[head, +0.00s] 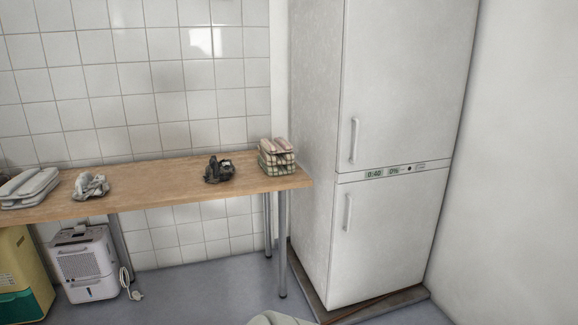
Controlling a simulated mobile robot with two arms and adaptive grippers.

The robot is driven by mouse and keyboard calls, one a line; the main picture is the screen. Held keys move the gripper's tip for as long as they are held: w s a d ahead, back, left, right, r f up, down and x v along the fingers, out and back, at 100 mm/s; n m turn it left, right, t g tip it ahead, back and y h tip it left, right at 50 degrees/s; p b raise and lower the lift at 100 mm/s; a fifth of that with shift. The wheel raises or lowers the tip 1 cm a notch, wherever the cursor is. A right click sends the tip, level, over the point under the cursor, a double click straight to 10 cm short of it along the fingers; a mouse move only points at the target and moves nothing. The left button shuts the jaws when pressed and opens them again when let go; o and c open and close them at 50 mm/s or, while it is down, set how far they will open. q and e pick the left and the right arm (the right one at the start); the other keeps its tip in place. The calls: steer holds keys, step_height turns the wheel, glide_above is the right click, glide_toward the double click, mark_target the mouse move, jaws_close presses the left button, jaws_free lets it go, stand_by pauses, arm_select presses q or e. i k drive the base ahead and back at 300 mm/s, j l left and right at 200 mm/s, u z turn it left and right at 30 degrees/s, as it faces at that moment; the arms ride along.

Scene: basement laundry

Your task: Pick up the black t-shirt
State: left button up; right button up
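A dark, crumpled cloth that looks like the black t-shirt (218,171) lies on the wooden table (150,189), right of its middle. It is bunched up in a small heap, with bare tabletop around it. Neither of my grippers is in the head view, so their distance from the shirt does not show.
A tall white fridge (390,160) stands right of the table. A white dehumidifier (84,264) stands below.

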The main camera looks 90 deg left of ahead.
mark_target(216, 172)
steer(key=u, duration=3.25)
